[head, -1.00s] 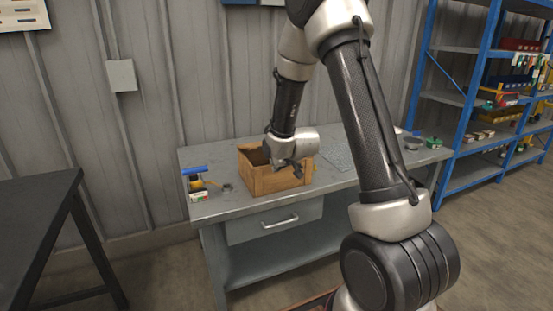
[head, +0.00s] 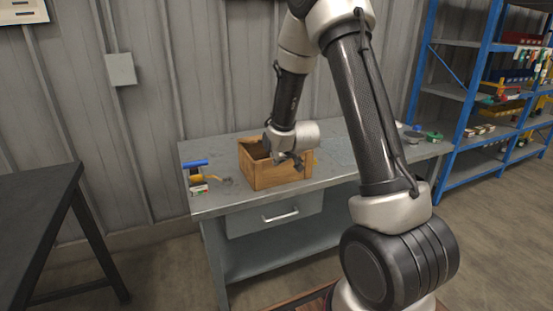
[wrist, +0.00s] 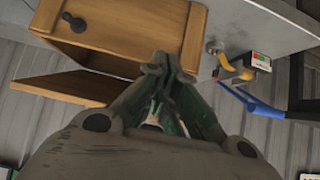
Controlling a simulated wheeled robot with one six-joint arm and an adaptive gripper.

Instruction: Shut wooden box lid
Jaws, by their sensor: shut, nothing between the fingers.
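The wooden box (head: 280,178) stands on the grey workbench with its top open and its dark inside partly showing. A wooden edge, seemingly its lid (head: 249,140), shows at the back left behind my wrist. In the wrist view the box (wrist: 194,42) fills the upper left, and a wooden panel (wrist: 75,88), seemingly the lid, stands at an angle to it. My gripper (head: 298,166) is over the box's right part. In the wrist view its fingertips (wrist: 160,64) are together and empty, at the box's edge. I cannot tell whether they touch it.
The workbench (head: 215,205) has a blue-handled tool (head: 195,163) and small items left of the box. Its right part has small objects near the end. A dark table (head: 35,205) stands at left, blue shelves (head: 480,90) at right. The grey wall is close behind.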

